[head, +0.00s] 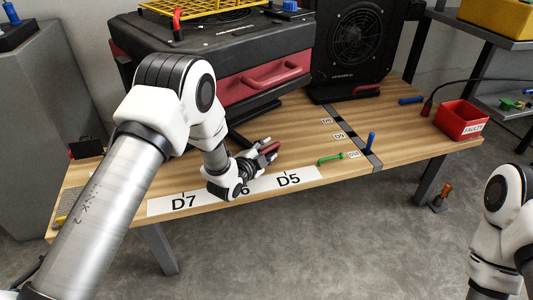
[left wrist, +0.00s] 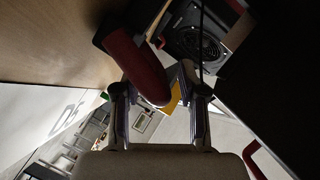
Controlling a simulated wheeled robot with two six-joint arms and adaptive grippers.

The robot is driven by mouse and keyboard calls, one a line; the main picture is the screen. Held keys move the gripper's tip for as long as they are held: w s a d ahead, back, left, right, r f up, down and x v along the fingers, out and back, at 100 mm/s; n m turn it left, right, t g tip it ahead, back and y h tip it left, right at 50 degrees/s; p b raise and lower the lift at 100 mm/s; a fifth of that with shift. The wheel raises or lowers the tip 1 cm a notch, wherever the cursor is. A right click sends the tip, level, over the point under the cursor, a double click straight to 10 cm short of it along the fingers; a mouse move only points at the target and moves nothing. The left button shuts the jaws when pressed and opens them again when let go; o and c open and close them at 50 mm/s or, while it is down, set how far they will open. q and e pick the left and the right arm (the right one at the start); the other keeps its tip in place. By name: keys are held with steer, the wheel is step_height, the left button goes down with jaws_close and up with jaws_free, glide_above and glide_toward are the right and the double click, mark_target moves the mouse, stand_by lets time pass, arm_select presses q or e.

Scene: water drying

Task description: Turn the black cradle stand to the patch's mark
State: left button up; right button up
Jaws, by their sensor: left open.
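A black stand (head: 238,138) shows only partly beneath the black case with a red drawer front; my left arm hides much of it. A red grip (head: 271,147) lies at my left gripper (head: 266,153), low over the table. In the left wrist view, the red grip (left wrist: 138,68) with a black base reaches between the open fingers of my left gripper (left wrist: 160,108); I cannot tell whether they touch it. The white patch (head: 220,195) along the table's front edge reads D7, a partly hidden 6, and D5. My right gripper is out of view.
The black case (head: 225,55) stands behind, with a yellow rack (head: 195,6) on top. A black fan unit (head: 352,48) is right of it. A green tool (head: 330,159), blue peg (head: 370,140) and red bin (head: 461,119) lie rightward. Some tabletop between them is clear.

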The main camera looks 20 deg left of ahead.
arm_select(q)
jaws_close()
